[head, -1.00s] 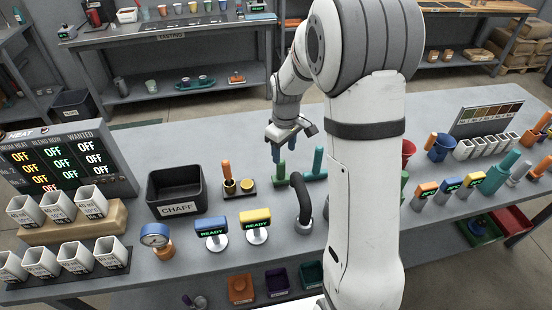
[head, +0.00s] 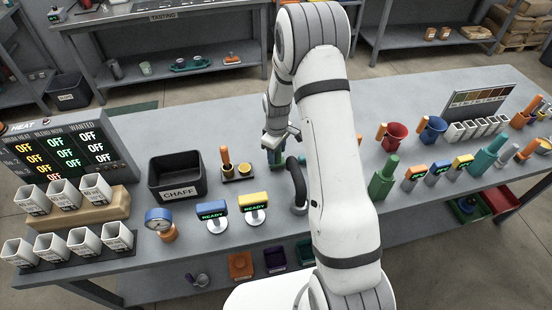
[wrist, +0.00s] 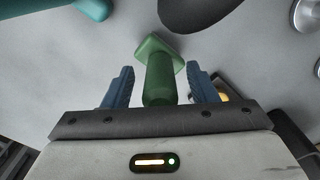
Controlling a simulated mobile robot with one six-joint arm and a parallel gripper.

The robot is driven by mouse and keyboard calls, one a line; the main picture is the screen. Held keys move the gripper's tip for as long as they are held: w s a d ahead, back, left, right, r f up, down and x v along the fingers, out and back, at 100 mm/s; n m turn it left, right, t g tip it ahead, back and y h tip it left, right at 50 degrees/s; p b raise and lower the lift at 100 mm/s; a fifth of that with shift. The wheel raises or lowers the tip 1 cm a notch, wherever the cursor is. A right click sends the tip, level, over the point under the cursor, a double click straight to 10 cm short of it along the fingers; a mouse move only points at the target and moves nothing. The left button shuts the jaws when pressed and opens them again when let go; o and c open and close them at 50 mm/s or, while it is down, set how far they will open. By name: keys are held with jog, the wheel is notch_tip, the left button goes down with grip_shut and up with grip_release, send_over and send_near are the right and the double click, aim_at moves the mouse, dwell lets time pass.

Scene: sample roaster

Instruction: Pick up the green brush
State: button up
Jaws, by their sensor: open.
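The green brush (wrist: 160,78) stands on the bench with its handle toward me and its flat square head beyond. In the wrist view my gripper (wrist: 160,71) is open, with one blue finger on each side of the handle and a gap on both sides. In the head view my gripper (head: 276,145) is low over the bench, and only a little of the green brush (head: 275,159) shows beneath it.
A teal piece (wrist: 93,8) lies close by at the wrist view's upper left. A dark curved handle (head: 296,180) rises close in front of the gripper. The black chaff bin (head: 176,180) and an orange-handled tool (head: 226,160) stand to the left.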

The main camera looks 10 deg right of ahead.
jog(key=shift+f, duration=0.1)
jog(key=c, duration=1.1)
jog(key=shift+o, duration=0.2)
